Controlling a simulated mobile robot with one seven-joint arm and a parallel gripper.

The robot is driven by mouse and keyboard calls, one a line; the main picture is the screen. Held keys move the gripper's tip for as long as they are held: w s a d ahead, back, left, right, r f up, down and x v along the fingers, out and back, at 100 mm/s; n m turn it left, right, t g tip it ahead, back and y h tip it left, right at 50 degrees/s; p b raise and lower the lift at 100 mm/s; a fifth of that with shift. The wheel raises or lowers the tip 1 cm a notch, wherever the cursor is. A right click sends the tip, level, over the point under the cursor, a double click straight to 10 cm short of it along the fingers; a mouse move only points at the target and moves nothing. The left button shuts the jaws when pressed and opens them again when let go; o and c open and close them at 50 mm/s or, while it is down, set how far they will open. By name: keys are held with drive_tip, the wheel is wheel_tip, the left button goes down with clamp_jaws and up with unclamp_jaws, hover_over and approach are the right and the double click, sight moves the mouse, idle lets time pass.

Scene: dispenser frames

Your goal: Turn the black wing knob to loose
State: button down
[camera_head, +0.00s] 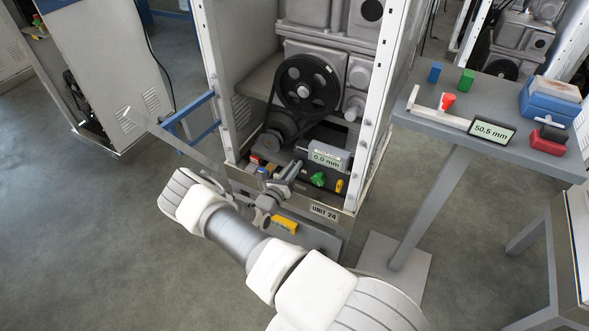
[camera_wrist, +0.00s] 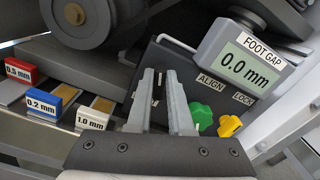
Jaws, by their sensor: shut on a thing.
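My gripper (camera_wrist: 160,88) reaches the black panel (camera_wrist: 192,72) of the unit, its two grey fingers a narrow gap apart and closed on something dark. That dark piece is at the place of the black wing knob, but its shape and angle are hard to make out against the panel. In the head view my gripper (camera_head: 291,172) is at the panel's left part, left of the green knob (camera_head: 318,179). The green knob also shows in the wrist view (camera_wrist: 201,116), under the word ALIGN. A yellow knob (camera_wrist: 229,126) sits under LOCK. The FOOT GAP display (camera_wrist: 243,62) reads 0.0 mm.
Red 0.5 mm (camera_wrist: 20,70), blue 0.2 mm (camera_wrist: 43,104) and white 1.0 mm (camera_wrist: 93,119) blocks sit left of my fingers. A black belt pulley (camera_head: 306,83) is above. The side table (camera_head: 470,142) at right holds a 50.5 mm gauge (camera_head: 491,130) and coloured blocks.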

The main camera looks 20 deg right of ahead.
drive_tip(key=n+b, duration=0.1)
drive_tip(key=n, duration=0.3)
drive_tip(key=n+b, duration=0.1)
drive_tip(key=n, duration=0.4)
drive_tip(key=f+n+b, duration=0.1)
drive_tip(key=n, duration=0.3)
drive_tip(key=shift+w+a+f+n, duration=0.1)
drive_tip(key=shift+w+a+n, duration=0.1)
drive_tip(key=shift+w+n, duration=0.1)
drive_tip(key=shift+s, duration=0.1)
drive_tip(key=c, duration=0.8)
unclamp_jaws()
drive_tip(key=shift+a, duration=0.1)
drive_tip(key=p+v, duration=0.3)
drive_tip(key=v, duration=1.4)
drive_tip(key=shift+s+a+p, duration=0.1)
drive_tip(key=shift+s+p, duration=0.05)
drive_tip(key=shift+p, duration=0.2)
